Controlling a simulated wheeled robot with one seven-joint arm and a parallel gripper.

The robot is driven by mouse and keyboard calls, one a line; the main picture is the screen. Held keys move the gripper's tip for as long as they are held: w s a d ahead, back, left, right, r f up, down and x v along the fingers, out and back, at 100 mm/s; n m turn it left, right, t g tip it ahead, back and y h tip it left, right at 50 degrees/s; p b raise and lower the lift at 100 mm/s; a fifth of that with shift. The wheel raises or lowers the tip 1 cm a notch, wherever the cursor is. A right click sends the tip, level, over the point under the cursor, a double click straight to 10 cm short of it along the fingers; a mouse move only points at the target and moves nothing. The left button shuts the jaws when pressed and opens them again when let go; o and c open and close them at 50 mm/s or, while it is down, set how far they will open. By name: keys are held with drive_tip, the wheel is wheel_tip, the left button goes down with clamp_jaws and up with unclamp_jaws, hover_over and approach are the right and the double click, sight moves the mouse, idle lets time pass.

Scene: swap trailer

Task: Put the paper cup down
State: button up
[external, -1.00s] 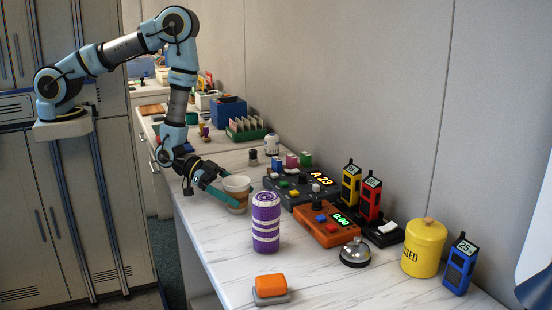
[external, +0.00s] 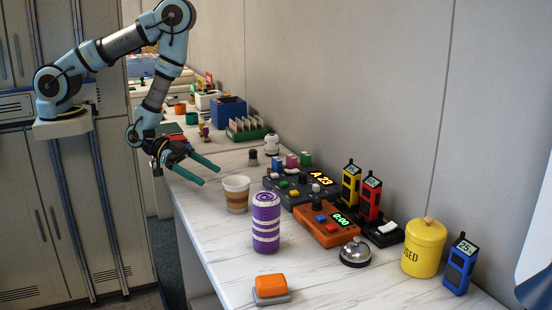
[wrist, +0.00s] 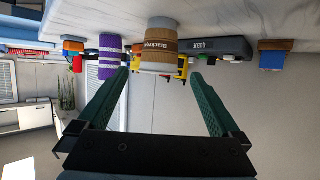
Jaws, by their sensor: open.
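The paper cup (external: 236,194) is white with a brown sleeve. It stands upright on the white marble-look counter (external: 215,235), just left of a purple-and-white striped cylinder (external: 266,222). My gripper (external: 211,174) is open and empty, up and to the left of the cup and apart from it. In the wrist view the cup (wrist: 160,45) appears upside down beyond the open green fingers (wrist: 160,80), with nothing held between them.
An orange console (external: 328,232), a dark console (external: 300,188), a bell (external: 355,252), a yellow canister (external: 424,248) and a blue handheld device (external: 459,265) stand along the wall. An orange block on a grey base (external: 271,288) is near the front edge. Counter in front of the cup is clear.

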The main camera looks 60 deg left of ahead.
drive_tip(key=shift+s+a+r+p, duration=0.2)
drive_tip(key=shift+s+a+p, duration=0.15)
drive_tip(key=shift+p, duration=0.1)
drive_tip(key=w+a+r+n+g+y, duration=0.1)
drive_tip(key=w+a+r+y, duration=0.15)
drive_tip(key=a, duration=0.35)
drive_tip(key=w+a+r+n+g+y, duration=0.2)
drive_tip(key=a+r+y, duration=0.1)
drive_tip(key=a+y, duration=0.15)
drive_tip(key=s+a+r+n+g+y, duration=0.2)
drive_tip(key=s+a+r+n+g, duration=0.2)
drive_tip(key=s+a+r, duration=0.6)
drive_tip(key=shift+s+a+r+n+g, duration=0.15)
drive_tip(key=shift+s+r+n+g, duration=0.15)
drive_tip(key=shift+r+n+g, duration=0.15)
